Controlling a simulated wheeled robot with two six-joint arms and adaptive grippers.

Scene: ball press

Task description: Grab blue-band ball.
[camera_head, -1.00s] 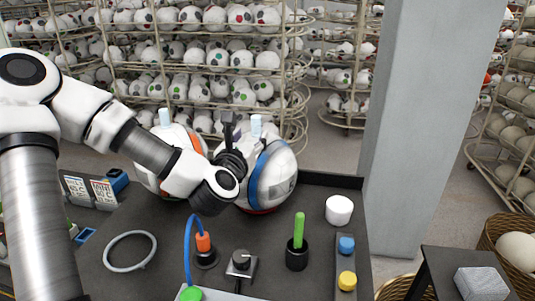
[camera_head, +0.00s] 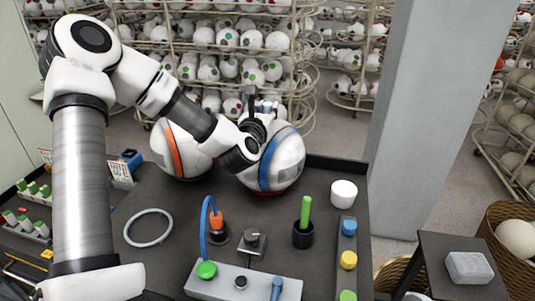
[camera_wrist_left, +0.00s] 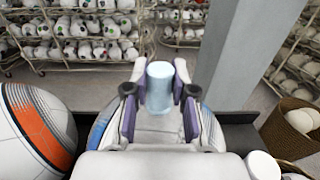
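The blue-band ball (camera_head: 285,163), white with a blue band, sits at the back of the dark table. A pale-blue cylindrical stub (camera_wrist_left: 160,86) stands on its top. My left gripper (camera_head: 256,100) is at the top of this ball, pointing away from me. In the left wrist view its two fingers (camera_wrist_left: 160,95) stand on either side of the stub, with narrow gaps showing, so it looks open. The gripper hides most of the ball in that view. My right gripper is not in view.
An orange-band ball (camera_head: 183,150) stands close left, partly behind my left arm. A white cylinder (camera_head: 344,193), a green stick in a black cup (camera_head: 303,234) and a grey ring (camera_head: 148,228) are on the table. A grey pillar (camera_head: 421,120) rises behind right.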

